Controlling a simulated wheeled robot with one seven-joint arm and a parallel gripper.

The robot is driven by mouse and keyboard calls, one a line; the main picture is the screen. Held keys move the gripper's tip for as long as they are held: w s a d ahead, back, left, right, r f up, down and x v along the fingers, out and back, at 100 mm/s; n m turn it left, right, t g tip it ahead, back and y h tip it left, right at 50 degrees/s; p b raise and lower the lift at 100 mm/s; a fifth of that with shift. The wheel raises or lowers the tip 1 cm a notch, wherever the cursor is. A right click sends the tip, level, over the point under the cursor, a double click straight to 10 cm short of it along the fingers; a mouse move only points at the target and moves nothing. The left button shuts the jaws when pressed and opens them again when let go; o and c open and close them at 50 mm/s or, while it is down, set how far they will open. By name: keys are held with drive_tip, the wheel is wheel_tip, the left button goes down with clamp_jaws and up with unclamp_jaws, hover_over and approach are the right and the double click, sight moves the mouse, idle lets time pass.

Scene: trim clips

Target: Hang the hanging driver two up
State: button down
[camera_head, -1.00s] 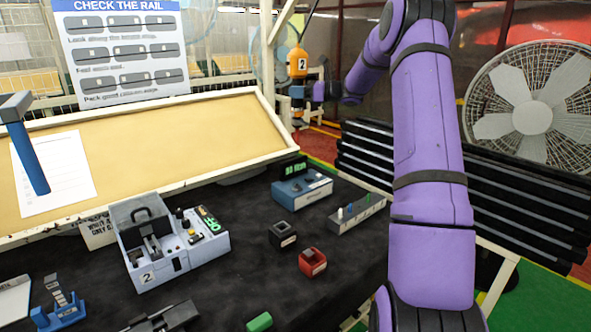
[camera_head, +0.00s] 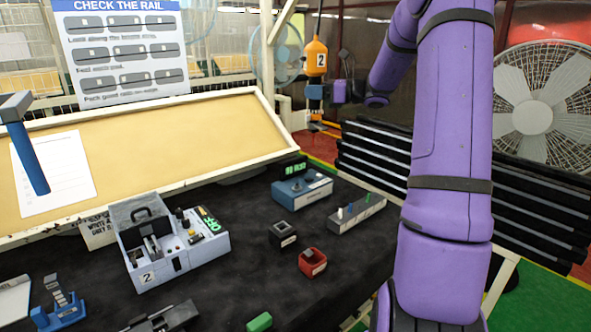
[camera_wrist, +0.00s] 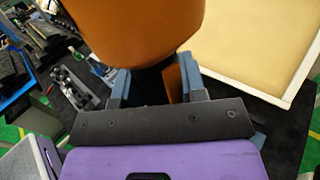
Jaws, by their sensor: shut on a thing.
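The orange driver marked 2 (camera_head: 316,60) is upright in the air beyond the far right corner of the table, with a dark cable rising from its top. My gripper (camera_head: 315,92) is shut around its lower part, below the orange body. In the wrist view the driver's orange body (camera_wrist: 130,30) fills the top middle, and my gripper's blue-grey fingers (camera_wrist: 155,86) stand on both sides of its dark lower part. The driver's tip shows only small in the head view. The cable's upper end is out of view.
A tilted tan board (camera_head: 180,150) runs along the table's back. The black table (camera_head: 230,280) holds a grey case marked 2 (camera_head: 170,240), a blue box with a green display (camera_head: 301,188) and small blocks. Dark rails (camera_head: 370,170) and a fan (camera_head: 530,115) stand at right.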

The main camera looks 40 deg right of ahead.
drive_tip(key=s, duration=0.3)
drive_tip(key=shift+a, duration=0.4)
drive_tip(key=shift+r, duration=1.05)
unclamp_jaws()
drive_tip(key=shift+s+d, duration=0.15)
drive_tip(key=r+v, duration=0.2)
drive_tip(key=v, duration=0.7)
drive_tip(key=shift+s+d, duration=0.2)
drive_tip(key=shift+s, duration=0.05)
idle(1.3)
idle(0.3)
